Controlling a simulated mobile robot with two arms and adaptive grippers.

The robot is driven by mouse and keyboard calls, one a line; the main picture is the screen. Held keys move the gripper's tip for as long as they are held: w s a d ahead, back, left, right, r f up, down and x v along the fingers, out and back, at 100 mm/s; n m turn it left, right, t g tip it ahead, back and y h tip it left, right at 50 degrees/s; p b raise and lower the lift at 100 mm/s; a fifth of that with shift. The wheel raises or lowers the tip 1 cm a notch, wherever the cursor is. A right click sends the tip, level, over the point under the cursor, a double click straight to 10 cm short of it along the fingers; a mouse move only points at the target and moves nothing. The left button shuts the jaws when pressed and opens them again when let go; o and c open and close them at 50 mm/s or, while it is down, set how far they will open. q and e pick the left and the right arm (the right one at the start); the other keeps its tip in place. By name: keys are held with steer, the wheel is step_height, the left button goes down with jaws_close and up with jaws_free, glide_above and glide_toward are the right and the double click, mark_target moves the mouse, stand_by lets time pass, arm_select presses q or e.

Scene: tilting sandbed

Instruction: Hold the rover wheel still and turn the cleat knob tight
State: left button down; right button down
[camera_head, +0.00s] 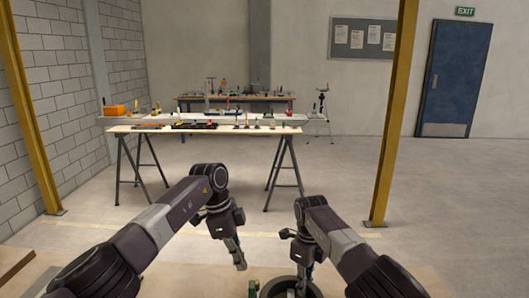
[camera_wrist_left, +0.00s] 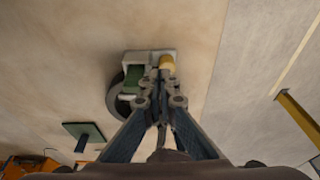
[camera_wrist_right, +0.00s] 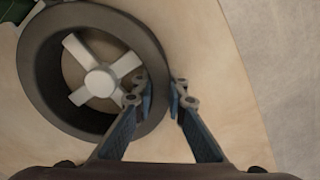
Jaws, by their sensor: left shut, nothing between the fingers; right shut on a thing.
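The rover wheel (camera_wrist_right: 42,72) is a dark ring with a pale four-spoked hub (camera_wrist_right: 100,80) in the right wrist view. It also shows at the bottom of the head view (camera_head: 268,289), cut by the frame edge. My right gripper (camera_wrist_right: 160,97) is shut on its rim, one finger inside the ring and one outside; it is also in the head view (camera_head: 302,284). My left gripper (camera_wrist_left: 161,105) is shut and empty, left of the wheel in the head view (camera_head: 240,266). Beyond its fingertips is a pale block with green and a yellow cylinder (camera_wrist_left: 167,63). I cannot tell which part is the cleat knob.
A green plate with a dark post (camera_wrist_left: 82,131) and an orange object (camera_wrist_left: 30,164) lie left in the left wrist view. A farther table (camera_head: 205,129) with tools stands across open floor.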

arm_select(q)
steer(key=shift+a+x, duration=0.25)
steer(key=shift+x, duration=0.85)
steer(key=shift+a+x, duration=0.3)
steer(key=shift+x, duration=0.8)
steer(key=shift+a+x, duration=0.25)
steer(key=shift+x, duration=0.85)
steer(key=shift+w+d+f, duration=0.15)
steer(key=shift+w+d, duration=0.05)
steer(key=shift+d, duration=0.55)
steer(key=shift+s+a, duration=0.1)
steer(key=shift+a, duration=0.2)
steer(key=d+v, duration=0.1)
steer(key=v, duration=0.4)
steer(key=shift+a+r, duration=0.2)
steer(key=shift+r, duration=0.4)
steer(key=shift+s+a+f, duration=0.1)
steer(key=shift+f, duration=2.9)
